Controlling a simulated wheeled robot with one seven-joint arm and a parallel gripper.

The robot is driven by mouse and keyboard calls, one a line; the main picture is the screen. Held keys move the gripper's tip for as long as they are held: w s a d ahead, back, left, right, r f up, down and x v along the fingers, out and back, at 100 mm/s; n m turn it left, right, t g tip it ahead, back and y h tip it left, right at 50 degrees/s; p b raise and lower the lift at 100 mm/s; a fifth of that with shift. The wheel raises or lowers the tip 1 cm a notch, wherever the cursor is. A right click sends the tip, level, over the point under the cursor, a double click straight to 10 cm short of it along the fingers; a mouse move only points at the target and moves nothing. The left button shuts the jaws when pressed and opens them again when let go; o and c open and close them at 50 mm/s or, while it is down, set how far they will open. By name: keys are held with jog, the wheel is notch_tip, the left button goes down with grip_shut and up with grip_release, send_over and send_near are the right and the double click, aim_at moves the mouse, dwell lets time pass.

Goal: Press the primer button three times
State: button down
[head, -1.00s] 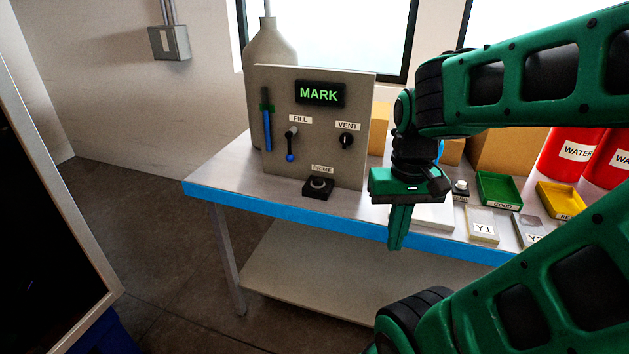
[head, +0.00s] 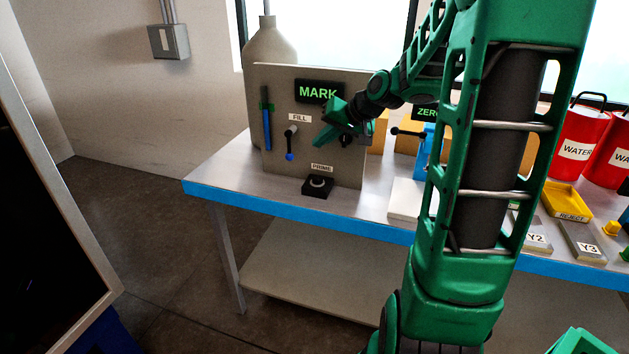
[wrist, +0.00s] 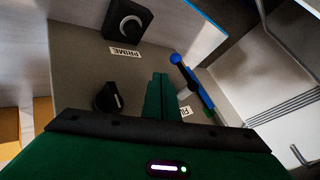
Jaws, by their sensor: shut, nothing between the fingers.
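The primer button (head: 319,183) is a pale round cap in a black square housing on the bench, at the foot of the grey panel (head: 340,165) under the PRIME label (head: 322,167). In the wrist view the black primer housing (wrist: 127,22) shows at the top, beyond the fingertips and to their left. My gripper (head: 318,143) is shut and empty. It is in front of the panel, above the button and apart from it, near the FILL lever. Its fingers also show in the wrist view (wrist: 160,78). My gripper hides the VENT label in the head view.
The FILL lever (head: 290,143) with its blue knob and the black VENT knob (wrist: 108,97) stick out close to my fingers. The panel display (head: 318,91) reads MARK. A white block (head: 405,200) lies right of the panel. The bench front left of the button is clear.

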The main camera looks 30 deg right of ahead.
aim_at(321, 180)
dwell(0.3)
jog(key=shift+a+f, duration=0.1)
jog(key=shift+f, duration=4.3)
jog(key=shift+f, duration=0.1)
jog(key=shift+f, duration=0.3)
jog(key=shift+f, duration=0.55)
jog(key=shift+r, duration=1)
jog(key=shift+r, duration=2.5)
